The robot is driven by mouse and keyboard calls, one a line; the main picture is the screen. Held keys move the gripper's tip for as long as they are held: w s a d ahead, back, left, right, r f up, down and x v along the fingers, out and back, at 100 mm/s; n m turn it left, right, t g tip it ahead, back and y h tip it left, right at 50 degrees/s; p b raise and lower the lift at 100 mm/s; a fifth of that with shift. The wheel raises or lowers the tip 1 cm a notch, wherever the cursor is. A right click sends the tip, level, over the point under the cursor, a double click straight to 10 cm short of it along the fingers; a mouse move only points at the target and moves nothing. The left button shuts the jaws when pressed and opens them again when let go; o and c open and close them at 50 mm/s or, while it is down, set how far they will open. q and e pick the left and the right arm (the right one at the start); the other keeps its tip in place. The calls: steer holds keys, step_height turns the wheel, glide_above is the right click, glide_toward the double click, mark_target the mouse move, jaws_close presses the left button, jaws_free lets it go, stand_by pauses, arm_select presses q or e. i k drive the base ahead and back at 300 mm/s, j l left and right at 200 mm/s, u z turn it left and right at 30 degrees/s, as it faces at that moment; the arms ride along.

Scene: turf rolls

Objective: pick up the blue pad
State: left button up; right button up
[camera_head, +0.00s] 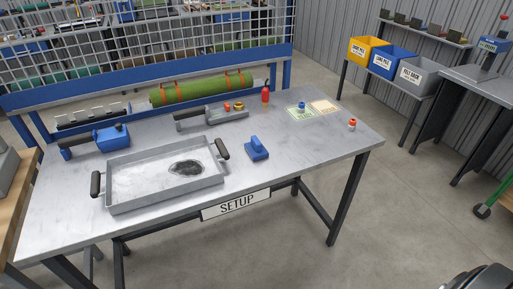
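A small blue pad (257,150) with a raised grip on top sits on the grey table (310,160), right of the shallow metal tray (112,204). It appears to stand apart from the tray's right handle (222,149). Nothing covers it. Neither of my grippers shows in the head view.
A blue tool (112,137) lies behind the tray, and a grey tool (190,117) lies farther back. The table right of the pad is mostly clear.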

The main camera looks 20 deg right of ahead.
mark_target(255, 150)
steer(key=i+j, duration=0.15)
steer(key=i, duration=0.3)
steer(key=i+j, duration=0.15)
steer(key=i, duration=0.3)
